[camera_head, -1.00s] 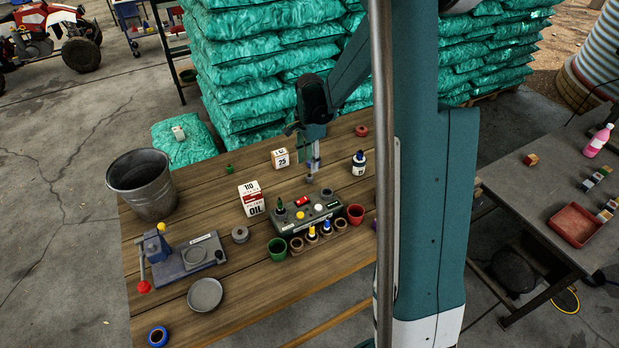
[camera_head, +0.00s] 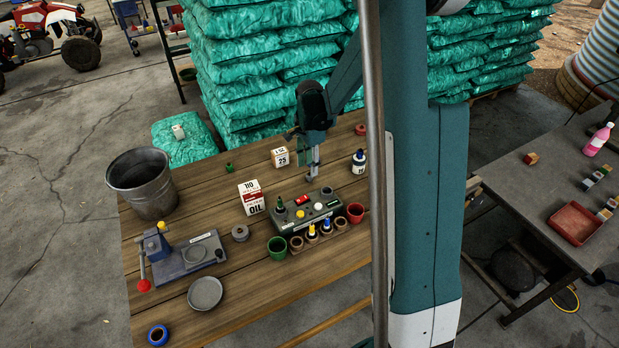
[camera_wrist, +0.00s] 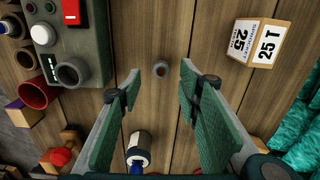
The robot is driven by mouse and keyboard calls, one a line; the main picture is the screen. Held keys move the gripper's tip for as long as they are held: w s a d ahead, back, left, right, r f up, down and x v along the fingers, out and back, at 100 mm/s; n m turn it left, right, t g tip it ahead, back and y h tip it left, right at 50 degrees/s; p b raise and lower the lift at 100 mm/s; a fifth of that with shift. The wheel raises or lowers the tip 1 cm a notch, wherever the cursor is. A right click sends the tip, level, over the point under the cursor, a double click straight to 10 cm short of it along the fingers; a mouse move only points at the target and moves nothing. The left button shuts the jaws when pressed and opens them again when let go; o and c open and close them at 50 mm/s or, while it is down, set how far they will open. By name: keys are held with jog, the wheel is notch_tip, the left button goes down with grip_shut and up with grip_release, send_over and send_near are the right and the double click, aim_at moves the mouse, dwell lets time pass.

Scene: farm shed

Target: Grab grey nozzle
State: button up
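A small grey, round, hollow piece, which looks like the grey nozzle (camera_wrist: 160,70), stands on the wooden table in the wrist view. It lies ahead of my gripper (camera_wrist: 158,90), close to the line between the two fingers and apart from both. The fingers are spread wide with nothing between them. In the head view my gripper (camera_head: 313,172) points down over the table, behind the grey button panel (camera_head: 308,216). I cannot make out the nozzle there; the gripper may hide it.
A white bottle with a blue cap (camera_wrist: 138,150) stands close to one finger. A "25 T" box (camera_wrist: 262,42) lies on the other side. The panel's grey round socket (camera_wrist: 72,73) is to the left. An oil box (camera_head: 251,198) and red cup (camera_head: 355,213) stand nearby.

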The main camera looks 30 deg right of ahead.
aim_at(309, 173)
jog(key=shift+f, duration=0.15)
jog(key=shift+w+f, duration=0.1)
jog(key=shift+f, duration=2.35)
jog(key=shift+c, duration=0.5)
jog(key=c, duration=0.8)
